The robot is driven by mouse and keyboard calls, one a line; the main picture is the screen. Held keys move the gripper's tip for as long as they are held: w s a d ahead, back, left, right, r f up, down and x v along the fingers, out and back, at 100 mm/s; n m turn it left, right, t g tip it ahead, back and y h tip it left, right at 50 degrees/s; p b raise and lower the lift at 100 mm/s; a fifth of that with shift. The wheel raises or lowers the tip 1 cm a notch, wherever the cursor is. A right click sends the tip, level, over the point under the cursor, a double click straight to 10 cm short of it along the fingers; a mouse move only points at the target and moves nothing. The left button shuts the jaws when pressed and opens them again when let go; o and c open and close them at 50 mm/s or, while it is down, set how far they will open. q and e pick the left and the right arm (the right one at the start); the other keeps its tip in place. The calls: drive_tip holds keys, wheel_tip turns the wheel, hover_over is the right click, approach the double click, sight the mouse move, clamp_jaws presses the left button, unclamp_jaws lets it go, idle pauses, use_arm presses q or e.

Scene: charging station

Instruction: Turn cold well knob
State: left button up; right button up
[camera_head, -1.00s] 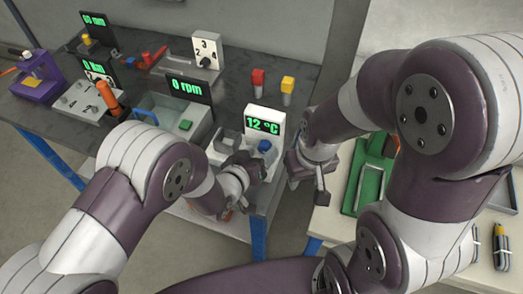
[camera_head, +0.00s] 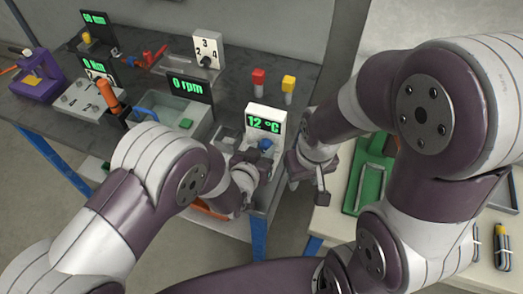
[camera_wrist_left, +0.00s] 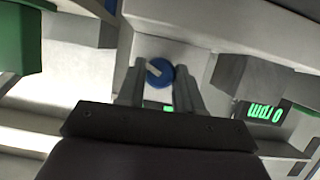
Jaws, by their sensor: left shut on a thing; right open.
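The cold well is a white unit (camera_head: 277,117) with a green display (camera_head: 263,123) reading 12 °C. Its round blue knob (camera_head: 265,144) sits just below the display. In the left wrist view the blue knob (camera_wrist_left: 160,72), with a light pointer bar, shows between the fingers of my left gripper (camera_wrist_left: 160,88). My left gripper (camera_head: 260,158) is shut on the knob and partly hides it in the head view. My right gripper (camera_head: 307,180) is open and empty, to the right of the cold well, near the bench edge.
A 0 rpm display (camera_head: 187,88) and a grey basin (camera_head: 170,110) stand left of the cold well. Red (camera_head: 259,75) and yellow (camera_head: 289,82) blocks on posts stand behind it. A green tray (camera_head: 371,183) lies on the pale table at right.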

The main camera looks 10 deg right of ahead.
use_arm(q)
drive_tip(key=shift+m+y, duration=0.3)
drive_tip(key=shift+m, duration=0.2)
drive_tip(key=o, duration=1)
drive_tip(key=shift+o, duration=0.2)
drive_tip(key=shift+s, duration=0.1)
drive_tip(key=v, duration=1.2)
drive_tip(key=shift+s, duration=0.25)
drive_tip(key=shift+a, duration=0.1)
